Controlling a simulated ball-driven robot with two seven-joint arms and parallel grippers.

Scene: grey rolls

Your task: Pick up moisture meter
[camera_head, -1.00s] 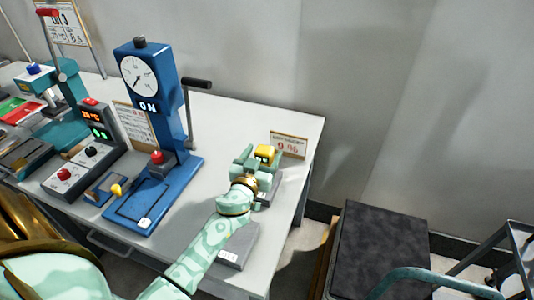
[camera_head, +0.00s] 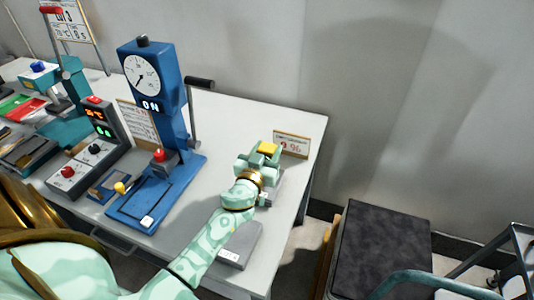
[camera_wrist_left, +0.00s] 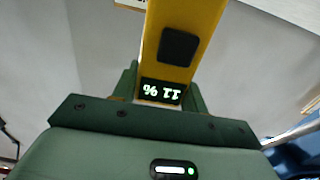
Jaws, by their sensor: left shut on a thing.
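The yellow moisture meter (camera_head: 268,149) is between the fingers of my left gripper (camera_head: 262,158), above the right side of the table. In the left wrist view the meter (camera_wrist_left: 180,45) fills the space between the green fingers (camera_wrist_left: 157,85). My right gripper is not in view.
A blue press (camera_head: 165,130) with a dial and lever stands left of my arm. A small sign (camera_head: 291,144) stands just behind the meter. A grey block (camera_head: 240,243) lies under my forearm. A dark-topped stand (camera_head: 382,250) is to the right.

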